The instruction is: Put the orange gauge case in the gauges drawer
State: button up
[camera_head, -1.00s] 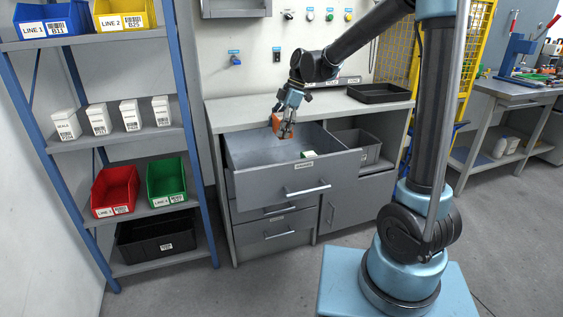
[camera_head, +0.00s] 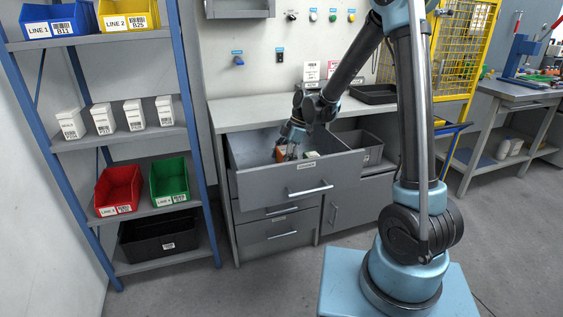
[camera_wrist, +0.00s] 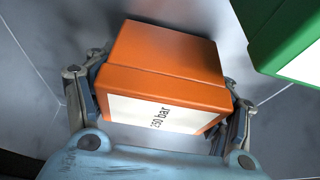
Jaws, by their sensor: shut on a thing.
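The orange gauge case (camera_wrist: 165,75) is between the two fingers of my gripper (camera_wrist: 160,100) in the wrist view, with a white label reading "250 bar". My gripper (camera_head: 287,152) is shut on it. In the head view the orange case (camera_head: 280,154) shows only partly, low inside the open top drawer (camera_head: 317,183). I cannot tell whether it touches the drawer floor. A green case with a white label (camera_wrist: 285,35) lies close to its right in the wrist view; it also shows in the drawer in the head view (camera_head: 311,155).
The drawer's left part (camera_head: 250,150) is free. A grey bin (camera_head: 360,143) stands right of the drawer, and a black tray (camera_head: 375,94) lies on the countertop (camera_head: 240,110). A shelf rack (camera_head: 195,110) with bins stands at left.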

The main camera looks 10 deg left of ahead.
jog(key=shift+f, duration=0.2)
jog(key=o, duration=1.2)
jog(key=shift+o, duration=0.2)
jog(key=shift+r, duration=0.1)
